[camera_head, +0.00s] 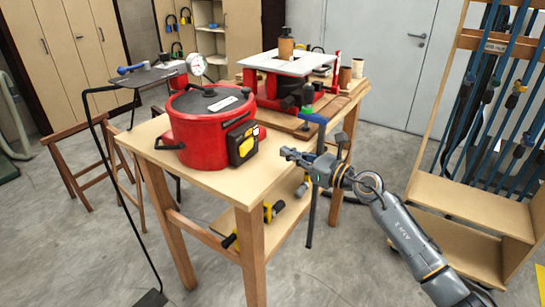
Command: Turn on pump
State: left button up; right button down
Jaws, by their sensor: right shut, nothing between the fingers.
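A red round pot (195,140) with a dark lid (207,98) stands upright on the near end of the wooden workbench. A black and yellow box (243,143) sits on its right front side, facing my right arm. A white dial gauge (196,64) shows at its back. I cannot make out a switch, nor tell which part is the pump. My right gripper (288,154) is shut and empty, over the bench's right edge. It is to the right of the box and apart from it. My left gripper is out of view.
A red machine with a white top (288,62) stands behind the pot on the wooden workbench (166,157). A blue clamp (322,132) is at the bench's right edge, close to my gripper. A wooden rack with blue clamps (470,196) stands right. Grey floor lies between.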

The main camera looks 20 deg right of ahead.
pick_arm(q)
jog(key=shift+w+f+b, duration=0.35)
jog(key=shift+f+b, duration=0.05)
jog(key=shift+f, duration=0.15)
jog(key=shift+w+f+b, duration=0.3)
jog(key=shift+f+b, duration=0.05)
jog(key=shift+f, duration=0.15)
pick_arm(e)
jog(key=s+d, duration=0.3)
jog(key=d, duration=0.1)
jog(key=shift+s+f, duration=0.1)
jog(key=shift+f, duration=0.2)
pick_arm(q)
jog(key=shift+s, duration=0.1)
